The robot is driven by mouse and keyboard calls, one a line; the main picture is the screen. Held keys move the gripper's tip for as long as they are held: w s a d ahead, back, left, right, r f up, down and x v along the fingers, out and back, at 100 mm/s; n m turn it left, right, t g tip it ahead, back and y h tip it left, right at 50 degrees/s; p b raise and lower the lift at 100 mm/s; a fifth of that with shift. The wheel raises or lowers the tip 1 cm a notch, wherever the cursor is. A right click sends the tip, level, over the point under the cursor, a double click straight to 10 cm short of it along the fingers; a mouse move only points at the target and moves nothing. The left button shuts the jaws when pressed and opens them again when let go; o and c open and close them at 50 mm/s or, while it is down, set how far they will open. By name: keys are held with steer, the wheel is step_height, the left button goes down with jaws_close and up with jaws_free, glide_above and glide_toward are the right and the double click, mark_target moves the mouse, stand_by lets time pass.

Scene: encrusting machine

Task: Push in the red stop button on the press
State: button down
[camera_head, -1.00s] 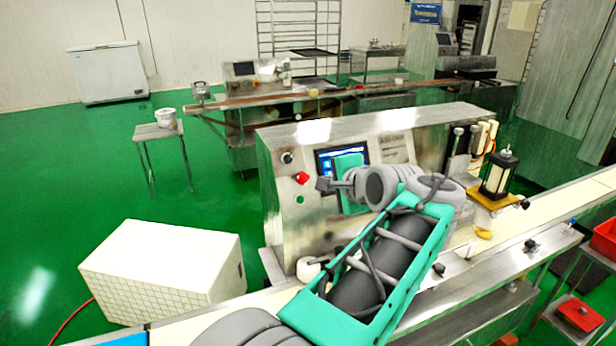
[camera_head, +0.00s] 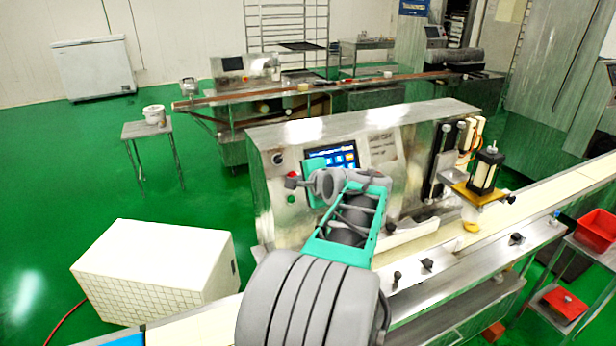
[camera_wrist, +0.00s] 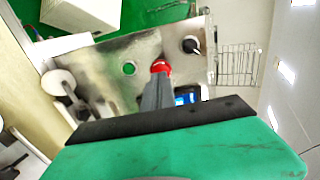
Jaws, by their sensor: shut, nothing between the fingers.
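The red stop button (camera_head: 292,176) is on the left part of the press's (camera_head: 262,150) steel front panel, with a green button (camera_head: 291,198) below it and a dark knob (camera_head: 278,158) above it. My gripper (camera_head: 292,185) is shut and empty, its tip at the red button in the head view and partly covering it. In the wrist view the red button (camera_wrist: 160,67) shows just beyond the tip of my gripper (camera_wrist: 160,78). I cannot tell whether the tip touches it or how far in the button is.
A lit touchscreen (camera_head: 331,158) is right of the button, partly behind my arm. A conveyor belt (camera_head: 540,195) runs along the press's front. A white box (camera_head: 155,270) stands on the floor at left, and red bins (camera_head: 597,230) at right.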

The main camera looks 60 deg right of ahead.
steer(key=shift+x, duration=1.05)
steer(key=shift+w+d+f, duration=0.1)
steer(key=shift+w+d, duration=0.05)
steer(key=shift+w, duration=0.15)
steer(key=b+v, duration=0.2)
steer(key=v, duration=1.2)
